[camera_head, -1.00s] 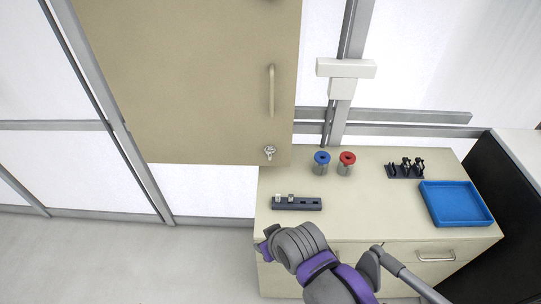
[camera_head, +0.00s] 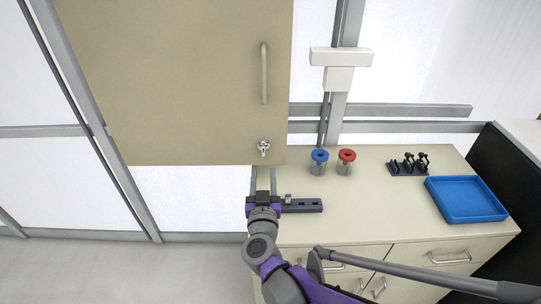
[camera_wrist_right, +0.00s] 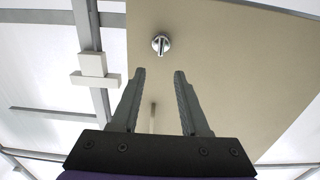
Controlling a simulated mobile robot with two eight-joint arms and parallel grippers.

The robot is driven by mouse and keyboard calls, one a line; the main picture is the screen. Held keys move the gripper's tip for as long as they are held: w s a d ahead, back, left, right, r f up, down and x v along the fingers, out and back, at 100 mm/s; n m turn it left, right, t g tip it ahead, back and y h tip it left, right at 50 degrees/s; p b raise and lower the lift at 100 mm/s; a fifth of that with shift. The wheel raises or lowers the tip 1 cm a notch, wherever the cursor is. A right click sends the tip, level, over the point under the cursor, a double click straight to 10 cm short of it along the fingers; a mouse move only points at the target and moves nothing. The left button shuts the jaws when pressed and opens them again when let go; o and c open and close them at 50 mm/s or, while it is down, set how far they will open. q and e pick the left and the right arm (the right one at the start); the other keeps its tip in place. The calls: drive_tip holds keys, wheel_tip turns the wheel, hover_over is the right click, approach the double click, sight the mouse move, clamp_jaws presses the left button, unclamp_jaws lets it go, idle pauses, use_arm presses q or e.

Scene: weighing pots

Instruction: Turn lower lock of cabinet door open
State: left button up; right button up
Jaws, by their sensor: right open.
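The beige cabinet door (camera_head: 180,80) hangs shut at the upper left of the head view, with a long vertical handle (camera_head: 264,73). The silver lower lock (camera_head: 263,148) sits near its bottom right corner. In the right wrist view the lock (camera_wrist_right: 161,44) is a round knob with an upright grip, just beyond the fingertips. My right gripper (camera_head: 263,170) points up at the door below the lock. In the right wrist view its fingers (camera_wrist_right: 159,72) are spread and empty, apart from the lock. My left gripper is out of view.
A beige counter (camera_head: 390,215) lies below right. On it stand a blue-topped pot (camera_head: 320,161), a red-topped pot (camera_head: 346,161), a dark block (camera_head: 305,205) partly behind my arm, a black rack (camera_head: 408,166) and a blue tray (camera_head: 466,199).

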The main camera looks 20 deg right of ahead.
sight(263, 149)
drive_tip(key=x, duration=1)
drive_tip(key=shift+p, duration=0.3)
clamp_jaws()
